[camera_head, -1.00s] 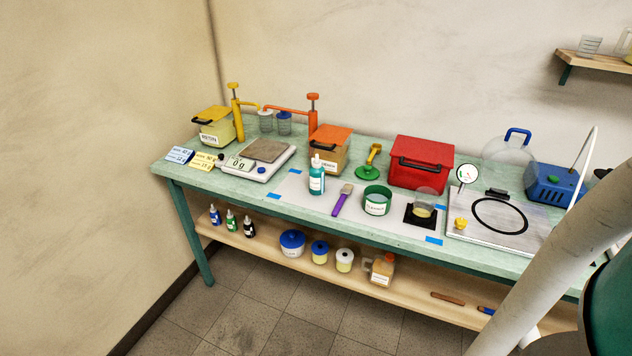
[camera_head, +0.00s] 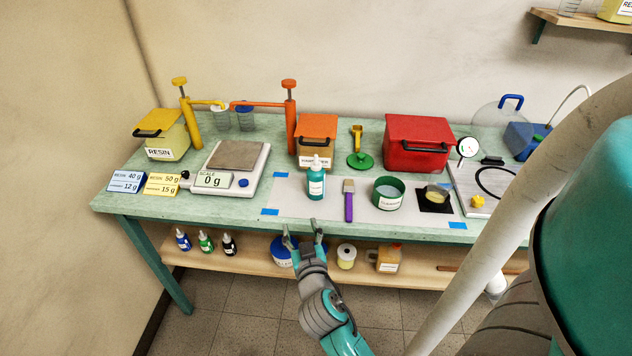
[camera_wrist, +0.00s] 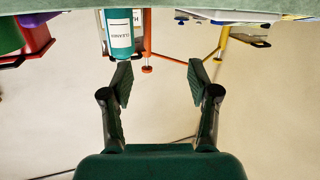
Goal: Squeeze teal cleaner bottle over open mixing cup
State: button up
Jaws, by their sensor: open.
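The teal cleaner bottle (camera_head: 316,180) stands upright on the pale sheet on the bench, with a white label and a white nozzle. It also shows upside down at the top of the wrist view (camera_wrist: 119,36). A small clear cup (camera_head: 437,192) with yellowish contents stands on a black square right of the bottle; it looks like the open mixing cup. My gripper (camera_head: 303,232) is open and empty, in front of the bench's front edge and below the bottle. In the wrist view my two fingers (camera_wrist: 163,82) are spread apart, with the bottle beyond them, nearer the left finger.
A scale (camera_head: 230,180) is to the left. The hardener box (camera_head: 316,135) and red box (camera_head: 425,140) are behind. The bench edge (camera_head: 215,224) lies close to my gripper.

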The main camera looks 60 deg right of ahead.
aim_at(316, 169)
jog(key=w+d+r+m+g+h, duration=0.1)
jog(key=d+r, duration=0.1)
jog(key=d, duration=0.2)
jog(key=d+r+m+g+h, duration=0.1)
jog(key=d+r, duration=0.1)
jog(key=d, duration=0.2)
jog(key=w+d+r+m+h, duration=0.1)
jog(key=d+r, duration=0.1)
jog(key=d, duration=0.2)
jog(key=shift+w+d+m+g, duration=0.35)
jog(key=shift+m+g, duration=0.05)
jog(key=shift+x, duration=2.8)
grip_shut()
